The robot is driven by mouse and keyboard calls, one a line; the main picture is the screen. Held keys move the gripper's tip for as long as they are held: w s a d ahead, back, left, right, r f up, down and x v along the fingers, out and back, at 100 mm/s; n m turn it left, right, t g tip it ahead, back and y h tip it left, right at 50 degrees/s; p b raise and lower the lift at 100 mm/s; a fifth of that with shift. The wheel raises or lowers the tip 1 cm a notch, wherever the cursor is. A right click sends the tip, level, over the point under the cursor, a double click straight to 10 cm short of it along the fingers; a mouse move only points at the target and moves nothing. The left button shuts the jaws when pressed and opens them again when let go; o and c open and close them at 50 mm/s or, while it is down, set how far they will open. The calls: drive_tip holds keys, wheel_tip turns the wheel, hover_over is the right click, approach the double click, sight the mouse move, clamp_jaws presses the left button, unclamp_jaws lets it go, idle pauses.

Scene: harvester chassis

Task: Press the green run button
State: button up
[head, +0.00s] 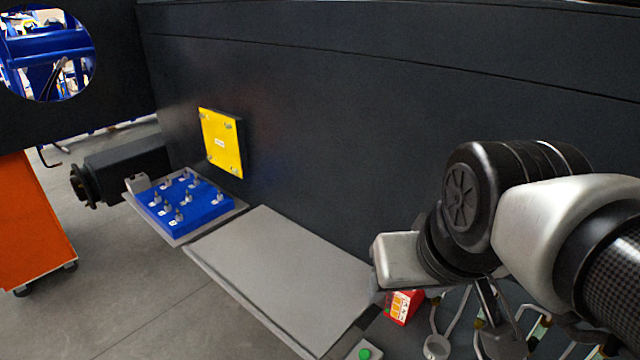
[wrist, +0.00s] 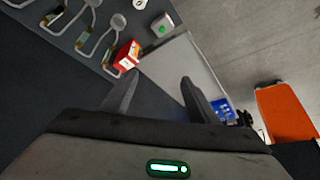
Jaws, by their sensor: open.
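The green run button (head: 364,354) sits on a small light grey box at the bottom edge of the head view, partly cut off. In the wrist view the green button (wrist: 161,29) shows whole on its box, near the top, beyond my fingertips. My gripper (wrist: 160,80) is open, with its two dark fingers apart and nothing between them. It is apart from the button. In the head view my arm comes in from the right, and the wrist hangs to the right of and above the button; the fingers are hard to make out there.
A red box with a label (head: 403,307) stands close to the button, also in the wrist view (wrist: 125,57). Several looped metal parts (wrist: 95,30) lie beside it. A bare grey plate (head: 280,270), a blue block with pegs (head: 185,203) and a yellow panel (head: 222,143) are further left along the dark wall.

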drive_tip(key=shift+w, duration=0.6)
drive_tip(key=shift+s+r, duration=0.1)
drive_tip(key=shift+s, duration=0.4)
drive_tip(key=shift+c, duration=0.2)
drive_tip(key=c, duration=0.3)
drive_tip(key=shift+w+f, duration=0.2)
drive_tip(key=shift+f, duration=0.05)
drive_tip(key=c, duration=0.4)
drive_tip(key=w+f+g+b, duration=0.1)
drive_tip(key=w+f+b, duration=0.1)
drive_tip(key=w, duration=0.1)
drive_tip(key=w+f+m+g+b, duration=0.1)
drive_tip(key=w+f, duration=0.1)
drive_tip(key=f, duration=0.1)
drive_tip(key=w+f+g+b, duration=0.1)
drive_tip(key=w+f+b, duration=0.1)
drive_tip(key=w, duration=0.1)
drive_tip(key=shift+w+d+f+m+b, duration=0.3)
drive_tip(key=shift+f+b, duration=0.05)
clamp_jaws()
drive_tip(key=w+f+m+g+b, duration=0.1)
drive_tip(key=w+f+b, duration=0.1)
drive_tip(key=w+f, duration=0.2)
drive_tip(key=w+d+f+m+g+b, duration=0.1)
drive_tip(key=w+f, duration=0.4)
drive_tip(key=f, duration=0.5)
drive_tip(key=shift+g+b, duration=0.6)
drive_tip(key=shift+b, duration=0.2)
drive_tip(key=shift+w+f, duration=0.1)
